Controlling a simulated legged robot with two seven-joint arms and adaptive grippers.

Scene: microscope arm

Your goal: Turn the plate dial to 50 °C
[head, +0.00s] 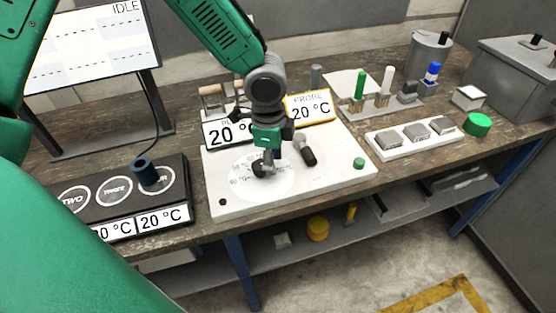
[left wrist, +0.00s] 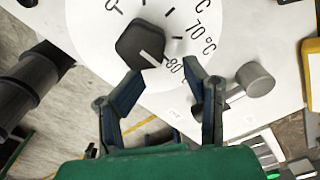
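The plate dial, a black knob with a white pointer line (left wrist: 140,45), sits on a round printed scale on the white plate unit (head: 340,165). In the left wrist view the pointer line is directed toward the lower right, on the side of the 80 mark; a 70 °C mark is farther right. In the head view the dial (head: 262,169) is partly hidden by my left gripper (head: 271,152). In the left wrist view my left gripper (left wrist: 162,70) is open and empty, its left fingertip close to the knob's lower edge. The knob is not between the fingers; contact cannot be told. My right gripper is out of view.
The plate display (head: 228,132) and probe display (head: 309,108) both read 20 °C. A dark knob (head: 306,152) stands right of the dial and shows in the wrist view (left wrist: 255,79). A black timer-like box (head: 120,200) is left; a block tray (head: 410,138) is right.

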